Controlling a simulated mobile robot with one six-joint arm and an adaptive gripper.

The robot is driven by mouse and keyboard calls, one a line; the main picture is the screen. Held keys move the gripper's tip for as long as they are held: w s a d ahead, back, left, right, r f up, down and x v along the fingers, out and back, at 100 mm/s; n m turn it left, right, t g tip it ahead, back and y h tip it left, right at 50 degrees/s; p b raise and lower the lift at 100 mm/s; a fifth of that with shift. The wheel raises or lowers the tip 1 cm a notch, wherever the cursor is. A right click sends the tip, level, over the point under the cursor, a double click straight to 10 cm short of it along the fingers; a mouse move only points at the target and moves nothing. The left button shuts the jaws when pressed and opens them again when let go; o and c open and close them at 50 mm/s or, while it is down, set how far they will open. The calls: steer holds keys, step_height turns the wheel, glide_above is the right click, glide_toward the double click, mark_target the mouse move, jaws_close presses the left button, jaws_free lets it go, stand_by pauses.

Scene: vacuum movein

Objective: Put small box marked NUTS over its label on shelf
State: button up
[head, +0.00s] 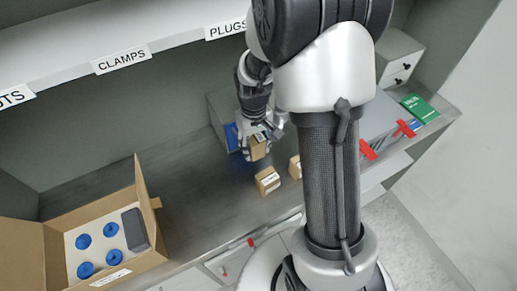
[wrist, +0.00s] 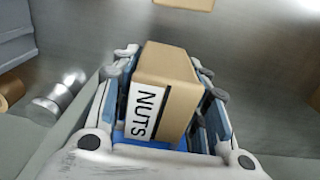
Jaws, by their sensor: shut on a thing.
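My gripper (head: 256,136) is shut on the small brown NUTS box (wrist: 172,85), one finger on each side of it. The white NUTS label on the box is readable in the wrist view. In the head view the held box (head: 259,148) is tilted and appears above the grey counter. The shelf (head: 160,27) runs along the upper left, with labels on its front edge. A label at the far left (head: 15,96) is cut off by the picture edge and ends in "TS". The CLAMPS label (head: 121,60) and PLUGS label (head: 227,29) are to its right.
Two small boxes, one front (head: 267,181) and one behind (head: 295,168), stand on the counter (head: 195,165). An open carton (head: 30,255) with several blue round parts is at lower left. Grey drawers (head: 398,58) and a green box (head: 420,108) are at right.

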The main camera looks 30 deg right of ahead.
mark_target(255, 167)
steer(key=f, duration=0.2)
steer(key=f+b, duration=0.1)
steer(key=shift+s+f, duration=0.15)
steer(key=shift+s, duration=0.15)
steer(key=shift+f+b, duration=0.6)
steer(key=shift+f, duration=1.55)
steer(key=shift+f, duration=0.15)
steer(key=o, duration=1.2)
